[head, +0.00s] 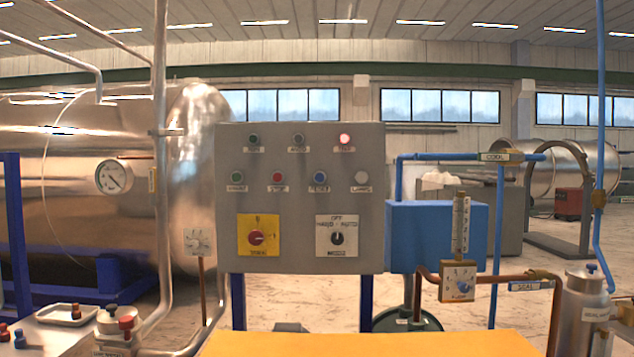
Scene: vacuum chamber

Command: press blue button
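The blue button (319,178) is on the grey control panel (300,212), in the middle row, right of centre. Its label appears to read RESET. Left of it in the same row are a red button (278,178) and a green button (237,178). A pale round lamp or button (361,178) is to its right. Nothing covers the blue button. Neither of my grippers is in view.
Below are a red-on-yellow switch (257,237) and a black selector (337,238). A blue box (428,235) with pipes stands right. Steel pipes (161,180) stand left. A yellow surface (370,344) lies in front.

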